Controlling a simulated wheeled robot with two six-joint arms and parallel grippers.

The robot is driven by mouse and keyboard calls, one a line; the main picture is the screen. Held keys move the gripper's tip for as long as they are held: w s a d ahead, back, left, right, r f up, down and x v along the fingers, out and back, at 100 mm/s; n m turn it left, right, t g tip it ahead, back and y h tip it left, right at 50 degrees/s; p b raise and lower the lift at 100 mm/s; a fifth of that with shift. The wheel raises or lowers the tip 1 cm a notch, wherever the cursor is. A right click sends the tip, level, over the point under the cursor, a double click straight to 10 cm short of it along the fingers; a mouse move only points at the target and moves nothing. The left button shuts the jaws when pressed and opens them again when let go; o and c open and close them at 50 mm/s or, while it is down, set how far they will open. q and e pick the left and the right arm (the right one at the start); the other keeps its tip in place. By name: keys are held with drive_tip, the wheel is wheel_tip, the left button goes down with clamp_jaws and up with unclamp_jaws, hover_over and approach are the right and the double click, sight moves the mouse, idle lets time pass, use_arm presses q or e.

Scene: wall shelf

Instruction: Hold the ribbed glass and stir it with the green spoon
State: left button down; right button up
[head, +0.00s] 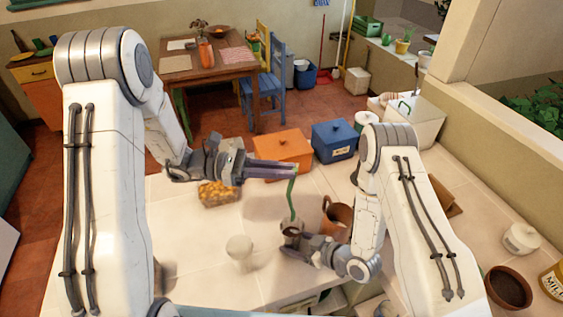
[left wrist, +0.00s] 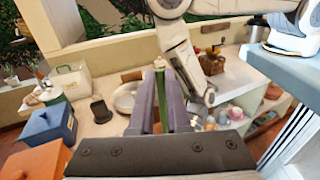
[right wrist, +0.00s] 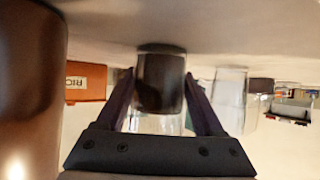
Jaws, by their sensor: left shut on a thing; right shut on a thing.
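The green spoon (head: 291,200) hangs roughly upright from my left gripper (head: 296,172), which is shut on its upper end. The spoon also shows between the fingers in the left wrist view (left wrist: 160,90). Its lower end meets the mouth of the ribbed glass (head: 291,230); I cannot tell how deep it reaches. My right gripper (head: 290,243) is shut around the glass from the side. In the right wrist view, which is upside down, the glass (right wrist: 160,122) stands on the counter with dark contents in its base. Its ribs are too small to make out.
A clear glass (head: 240,247) stands left of the held glass. A copper mug (head: 337,215) stands close on the right. A tray of yellow-brown items (head: 218,194), an orange box (head: 284,150) and a blue box (head: 335,140) are farther back.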

sight(289, 202)
use_arm(q)
wheel_tip(289, 202, down, 10)
idle(1.1)
drive_tip(key=shift+f, duration=0.1)
drive_tip(key=shift+s+a, duration=0.1)
drive_tip(key=shift+a, duration=0.1)
idle(0.4)
drive_tip(key=shift+s+d, duration=0.15)
drive_tip(key=shift+d, duration=0.05)
drive_tip(key=shift+w+a, duration=0.15)
drive_tip(key=shift+w, duration=0.35)
idle(1.2)
